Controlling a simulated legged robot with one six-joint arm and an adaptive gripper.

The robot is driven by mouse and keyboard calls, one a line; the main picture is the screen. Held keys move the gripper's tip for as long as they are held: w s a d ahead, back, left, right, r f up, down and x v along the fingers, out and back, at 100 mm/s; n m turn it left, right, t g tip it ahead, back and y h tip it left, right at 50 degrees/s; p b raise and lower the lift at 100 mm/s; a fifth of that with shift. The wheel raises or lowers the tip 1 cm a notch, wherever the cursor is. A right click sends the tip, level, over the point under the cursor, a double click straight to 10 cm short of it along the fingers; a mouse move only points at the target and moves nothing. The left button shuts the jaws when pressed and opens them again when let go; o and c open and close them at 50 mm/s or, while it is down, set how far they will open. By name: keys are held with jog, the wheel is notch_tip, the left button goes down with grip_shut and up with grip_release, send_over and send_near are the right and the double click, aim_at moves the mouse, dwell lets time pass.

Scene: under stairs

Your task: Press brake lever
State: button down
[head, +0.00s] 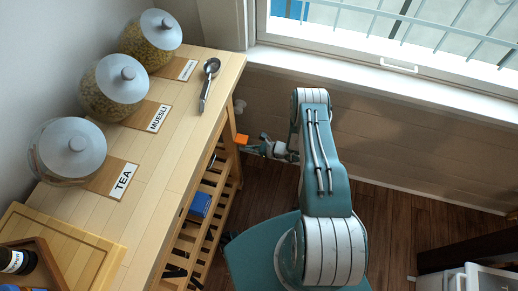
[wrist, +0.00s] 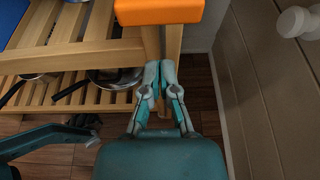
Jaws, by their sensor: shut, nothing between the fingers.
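An orange piece (head: 241,139) sits at the far right corner of the wooden trolley, by its leg. It fills the top middle of the wrist view (wrist: 160,11). It may be the brake lever; no other lever shows clearly. My gripper (head: 252,149) is close beside the orange piece in the head view. In the wrist view my gripper (wrist: 160,68) has its fingertips together and empty, below the orange piece in the picture, in front of the trolley leg. I see no clear contact between them.
The wooden trolley (head: 178,120) carries jars, label cards and a metal scoop (head: 208,82) on top. Its slatted shelves hold a pan (wrist: 113,77). A panelled wall (wrist: 265,90) with a white knob (wrist: 293,21) is close on the right. Wooden floor (head: 385,225) is open right of my arm.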

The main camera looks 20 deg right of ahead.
aim_at(247, 140)
jog(key=shift+w+a+r, duration=0.2)
jog(key=shift+r, duration=0.7)
jog(key=shift+w+a+r, duration=0.15)
jog(key=shift+a+r, duration=0.05)
jog(key=shift+r, duration=0.7)
jog(key=shift+r, duration=1.25)
jog(key=v, duration=1.1)
jog(key=shift+s+d, duration=0.2)
jog(key=shift+d, duration=0.15)
